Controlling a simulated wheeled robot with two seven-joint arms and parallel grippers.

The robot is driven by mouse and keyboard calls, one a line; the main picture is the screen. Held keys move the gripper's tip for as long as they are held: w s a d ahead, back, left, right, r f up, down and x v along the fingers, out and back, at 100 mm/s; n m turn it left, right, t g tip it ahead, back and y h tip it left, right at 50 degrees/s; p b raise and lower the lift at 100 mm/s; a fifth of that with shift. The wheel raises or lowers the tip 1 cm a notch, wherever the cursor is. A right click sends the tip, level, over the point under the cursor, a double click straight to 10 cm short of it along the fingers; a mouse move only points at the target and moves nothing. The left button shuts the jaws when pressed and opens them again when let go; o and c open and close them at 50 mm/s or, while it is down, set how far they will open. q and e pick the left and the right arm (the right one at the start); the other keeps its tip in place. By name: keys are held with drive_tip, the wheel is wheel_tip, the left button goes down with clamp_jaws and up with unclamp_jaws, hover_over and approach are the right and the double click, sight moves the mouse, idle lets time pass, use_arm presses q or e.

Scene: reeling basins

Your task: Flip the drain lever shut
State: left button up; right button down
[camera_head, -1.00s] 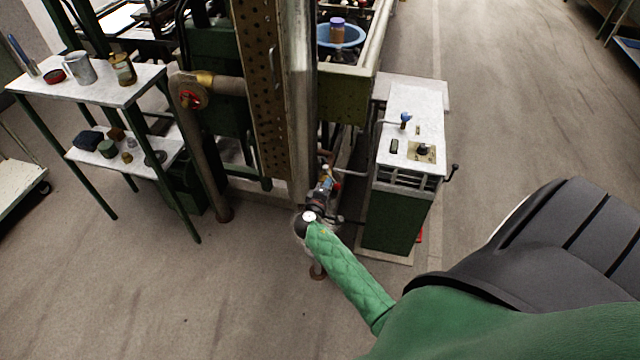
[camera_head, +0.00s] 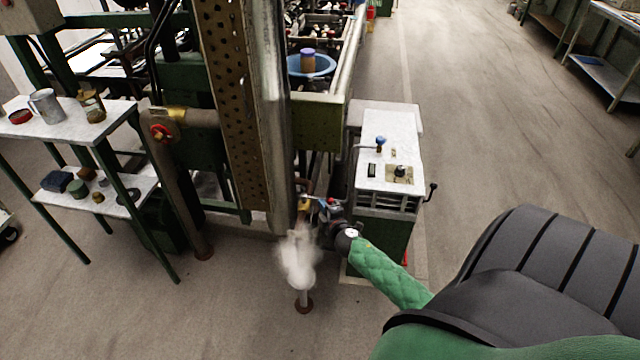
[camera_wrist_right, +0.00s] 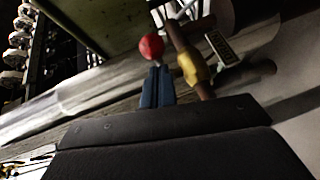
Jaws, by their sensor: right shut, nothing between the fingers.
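In the right wrist view, a red ball knob (camera_wrist_right: 151,46), which looks like the drain lever's end, shows just beyond my blue fingertips. My right gripper (camera_wrist_right: 160,74) is shut and empty; I cannot tell whether it touches the knob. A brown pipe (camera_wrist_right: 178,35) with a yellow fitting (camera_wrist_right: 192,68) stands just right of the fingers. In the head view, my right gripper (camera_head: 322,204) is beside the drain fitting (camera_head: 304,204), right of it. The lever's arm is hard to make out there. White steam (camera_head: 297,260) hangs below the fitting. My left gripper is out of view.
A tall perforated column (camera_head: 228,110) rises left of the fitting. A small shelf table (camera_head: 70,118) is at the left. Open floor lies to the right.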

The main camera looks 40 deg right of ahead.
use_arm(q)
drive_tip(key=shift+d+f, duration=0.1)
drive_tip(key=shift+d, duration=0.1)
use_arm(e)
drive_tip(key=shift+w+d, duration=0.1)
drive_tip(key=shift+d, duration=0.4)
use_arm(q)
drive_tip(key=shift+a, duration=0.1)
use_arm(e)
drive_tip(key=shift+d+r, duration=0.15)
drive_tip(key=shift+d, duration=0.05)
